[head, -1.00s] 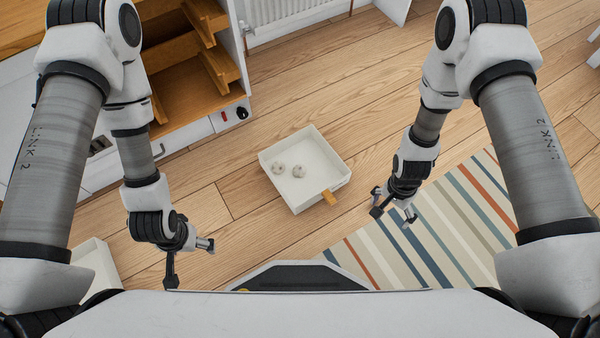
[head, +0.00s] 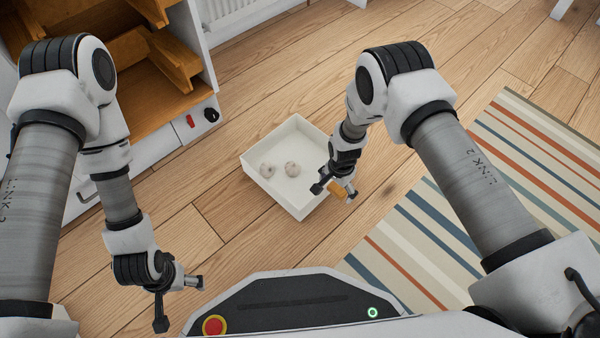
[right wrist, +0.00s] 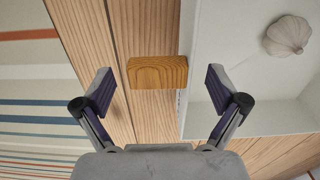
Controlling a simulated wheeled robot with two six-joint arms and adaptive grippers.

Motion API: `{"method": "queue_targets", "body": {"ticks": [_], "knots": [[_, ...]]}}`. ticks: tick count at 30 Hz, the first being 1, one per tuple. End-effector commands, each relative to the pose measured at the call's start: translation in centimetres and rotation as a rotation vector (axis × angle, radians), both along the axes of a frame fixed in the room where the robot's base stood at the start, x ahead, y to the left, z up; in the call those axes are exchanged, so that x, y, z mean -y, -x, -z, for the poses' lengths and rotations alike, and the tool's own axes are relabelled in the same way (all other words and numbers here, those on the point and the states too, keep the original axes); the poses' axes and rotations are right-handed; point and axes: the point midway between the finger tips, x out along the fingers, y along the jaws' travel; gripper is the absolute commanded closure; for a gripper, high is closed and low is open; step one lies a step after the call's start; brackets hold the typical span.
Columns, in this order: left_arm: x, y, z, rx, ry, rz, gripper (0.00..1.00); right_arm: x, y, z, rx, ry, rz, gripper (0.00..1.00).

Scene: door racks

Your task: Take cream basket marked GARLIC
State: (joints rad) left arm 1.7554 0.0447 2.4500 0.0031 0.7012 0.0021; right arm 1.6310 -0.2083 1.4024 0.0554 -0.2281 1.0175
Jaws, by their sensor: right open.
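The cream basket (head: 262,186) stands on the wooden floor with garlic bulbs (head: 280,169) inside. No GARLIC marking is readable. Its wooden handle (head: 349,187) sticks out at the near right side. My right gripper (head: 334,190) is at that handle. In the right wrist view the handle (right wrist: 158,72) lies between and just beyond the open fingers (right wrist: 160,90), apparently untouched, with a garlic bulb (right wrist: 288,35) in the basket to the right. My left gripper (head: 180,303) hangs apart from the basket at the lower left, its fingers spread and empty.
A wooden rack (head: 165,85) with a white front carrying a red and a black knob stands at the upper left. A striped rug (head: 430,235) lies right of the basket. My base is just in front. The floor beyond the basket is clear.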

Motion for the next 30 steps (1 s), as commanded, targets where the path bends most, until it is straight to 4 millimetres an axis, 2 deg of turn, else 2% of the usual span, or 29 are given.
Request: {"method": "queue_targets", "body": {"ticks": [1, 2, 9, 11, 12, 16, 25, 30], "knots": [[0.0, 0.0, 1.3, 0.001, 0.000, -0.002, 0.14, 0.0, 0.0, 1.7, -0.001, -0.001, 0.000, 0.04], [0.0, 0.0, 1.5, 0.001, 0.000, -0.002, 0.14, 0.0, 0.0, 2.0, 0.000, -0.001, 0.000, 0.04], [0.0, -0.1, 1.2, 0.002, 0.000, -0.003, 0.14, 0.0, 0.0, 1.9, 0.001, -0.002, 0.000, 0.04], [0.0, -0.1, 1.2, 0.002, 0.000, -0.003, 0.14, 0.0, 0.0, 1.9, 0.000, -0.001, 0.000, 0.25], [0.0, -0.1, 1.2, 0.002, 0.000, -0.003, 0.14, 0.0, 0.0, 1.9, 0.000, -0.001, 0.000, 0.40], [0.0, -0.1, 1.2, 0.002, 0.000, -0.003, 0.14, 0.0, 0.0, 1.9, 0.000, -0.001, 0.000, 0.86], [0.0, 0.0, 1.2, 0.001, 0.000, -0.003, 0.14, 0.0, 0.0, 1.8, 0.002, -0.001, 0.000, 0.87], [0.0, 0.0, 0.5, 0.001, 0.000, -0.002, 0.14, 0.0, -0.1, 1.0, 0.002, -0.001, 0.000, 0.87]]}}
